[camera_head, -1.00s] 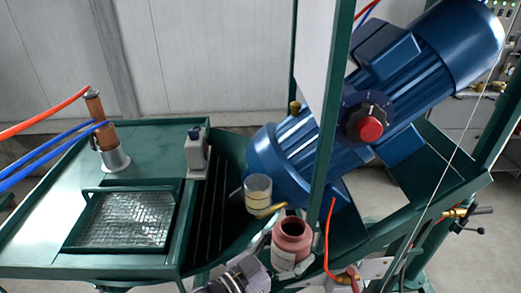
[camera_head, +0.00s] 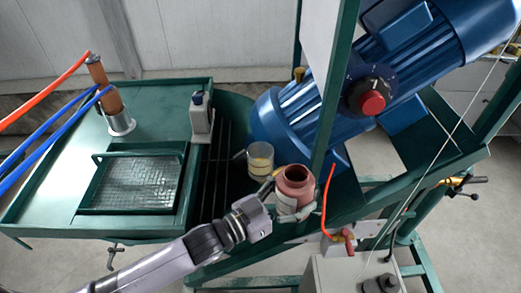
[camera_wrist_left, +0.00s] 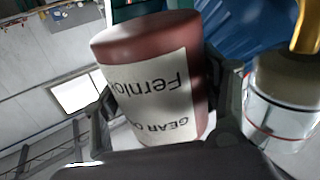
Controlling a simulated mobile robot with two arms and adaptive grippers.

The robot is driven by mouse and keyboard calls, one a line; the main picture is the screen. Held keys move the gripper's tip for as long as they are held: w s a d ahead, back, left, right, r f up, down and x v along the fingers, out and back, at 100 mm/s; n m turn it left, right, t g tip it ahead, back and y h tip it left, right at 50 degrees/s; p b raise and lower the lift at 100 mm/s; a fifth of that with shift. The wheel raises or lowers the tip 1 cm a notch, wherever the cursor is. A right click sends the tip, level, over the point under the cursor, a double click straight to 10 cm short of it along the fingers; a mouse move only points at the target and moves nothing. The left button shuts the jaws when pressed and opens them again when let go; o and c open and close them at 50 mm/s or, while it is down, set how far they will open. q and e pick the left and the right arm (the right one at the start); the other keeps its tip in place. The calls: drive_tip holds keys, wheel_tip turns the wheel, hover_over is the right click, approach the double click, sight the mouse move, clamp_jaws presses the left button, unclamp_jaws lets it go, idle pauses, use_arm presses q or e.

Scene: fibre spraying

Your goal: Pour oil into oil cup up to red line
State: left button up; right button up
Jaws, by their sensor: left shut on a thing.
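My left gripper (camera_head: 282,204) is shut around a dark red oil bottle (camera_head: 296,184) with a white label. The bottle is open at the top and roughly upright in the head view. The label, reading gear oil, shows upside down on the bottle (camera_wrist_left: 150,80) in the left wrist view. The clear oil cup (camera_head: 260,160) stands just left of and beyond the bottle, apart from its mouth, with yellowish colour in its lower part. The cup (camera_wrist_left: 275,110) also shows at the right of the left wrist view, with a thin red line. My right gripper is out of view.
A blue motor (camera_head: 310,125) with a red knob (camera_head: 373,103) is behind the cup. A green post (camera_head: 330,110) rises close beside the bottle. A green bench (camera_head: 60,170) at left carries a grey bottle (camera_head: 200,112) and a copper-coloured cylinder with hoses (camera_head: 112,95).

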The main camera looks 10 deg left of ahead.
sight(292, 172)
use_arm(q)
drive_tip(key=shift+a+r+n+b, duration=0.15)
drive_tip(key=shift+r+n+b, duration=0.2)
drive_tip(key=shift+n, duration=0.35)
drive_tip(key=r+p, duration=0.2)
drive_tip(key=r, duration=0.1)
drive_tip(key=r+n+p, duration=0.1)
drive_tip(key=r+p, duration=0.1)
drive_tip(key=r, duration=0.1)
drive_tip(key=r+n+p, duration=0.1)
drive_tip(key=r+p, duration=0.1)
drive_tip(key=r, duration=0.1)
drive_tip(key=shift+w+a+r+t, duration=0.15)
drive_tip(key=shift+w+a+t, duration=0.1)
drive_tip(key=shift+t, duration=0.15)
drive_tip(key=shift+a+f+n+b, duration=0.15)
drive_tip(key=shift+f+n+b, duration=0.35)
drive_tip(key=shift+b, duration=0.45)
drive_tip(key=shift+w+a+r+n, duration=0.2)
drive_tip(key=shift+r+n, duration=0.1)
drive_tip(key=shift+n, duration=0.2)
drive_tip(key=shift+w+a+r+n, duration=0.2)
drive_tip(key=shift+r+n, duration=0.1)
drive_tip(key=shift+n, duration=0.2)
drive_tip(key=shift+s+r+n+t, duration=0.1)
drive_tip(key=shift+r+n+t, duration=0.3)
drive_tip(key=shift+n, duration=0.3)
drive_tip(key=shift+w, duration=0.2)
drive_tip(key=shift+s+r, duration=0.15)
drive_tip(key=shift+s, duration=0.05)
